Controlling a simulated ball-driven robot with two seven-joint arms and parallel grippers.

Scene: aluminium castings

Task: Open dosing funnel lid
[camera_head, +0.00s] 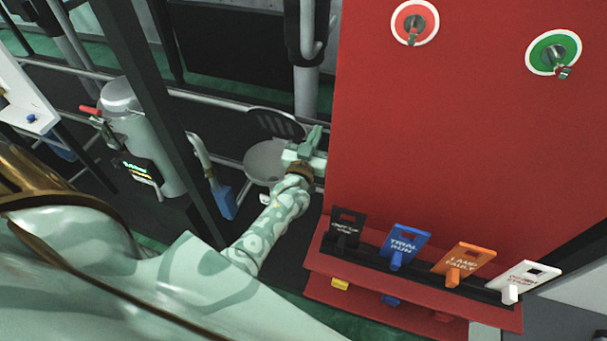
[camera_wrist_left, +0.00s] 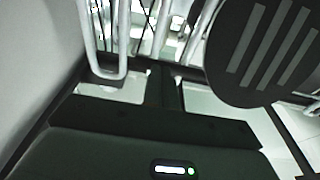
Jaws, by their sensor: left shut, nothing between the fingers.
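The dosing funnel (camera_head: 263,163) shows in the head view as a pale round bowl, left of the red panel. Its lid (camera_head: 272,124) is a dark disc with pale slats, tilted up at the bowl's far edge, so the bowl shows open. The lid also fills the upper right of the left wrist view (camera_wrist_left: 240,85). My left gripper (camera_head: 314,138) is shut and empty, at the right side of the funnel, apart from the lid as far as I can see. Its shut fingers show in the left wrist view (camera_wrist_left: 163,88). My right gripper is not in view.
The red panel (camera_head: 450,130) stands close right of my left gripper, with colored tags (camera_head: 405,243) along its lower ledge. A grey canister (camera_head: 145,140) and a dark post (camera_head: 150,110) stand left. Metal rails (camera_head: 306,85) run behind the funnel.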

